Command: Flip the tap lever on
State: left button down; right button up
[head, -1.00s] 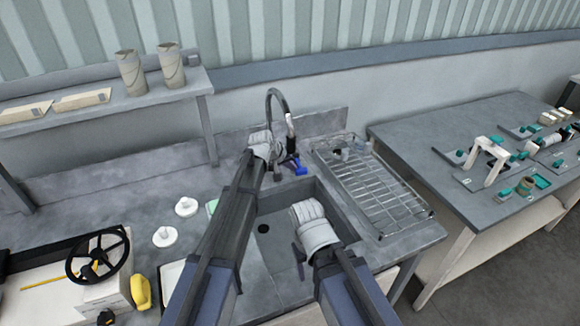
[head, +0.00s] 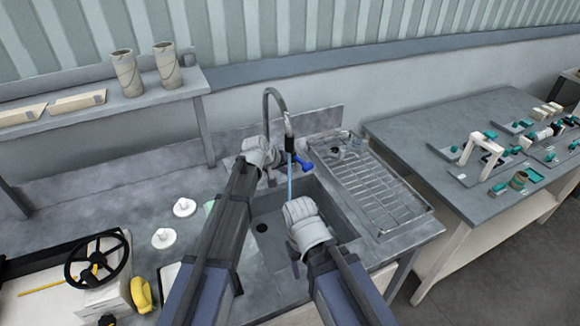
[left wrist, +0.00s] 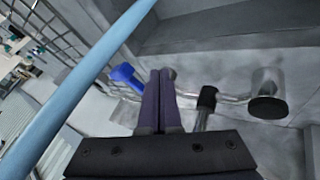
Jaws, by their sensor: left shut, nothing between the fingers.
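The grey gooseneck tap (head: 275,95) stands behind the sink (head: 262,250). A thin blue water stream (head: 290,180) falls from its spout into the sink. The blue tap lever (head: 303,163) sticks out to the right of the tap; it also shows in the left wrist view (left wrist: 124,76), left of my fingers. My left gripper (left wrist: 167,73) is shut and empty, close beside the lever; I cannot tell whether they touch. The water stream crosses the left wrist view (left wrist: 85,75) in front.
A wire drying rack (head: 375,185) stands right of the sink. White round pieces (head: 184,207) lie on the counter to the left. A box with a black wheel (head: 98,260) stands front left. A bench with parts (head: 460,130) is at the right.

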pick_arm(q)
jog(key=s+a+r+p, duration=0.1)
jog(key=s+r+p, duration=0.4)
jog(key=r+p, duration=0.1)
jog(key=shift+s+r, duration=0.25)
jog(key=shift+r, duration=0.65)
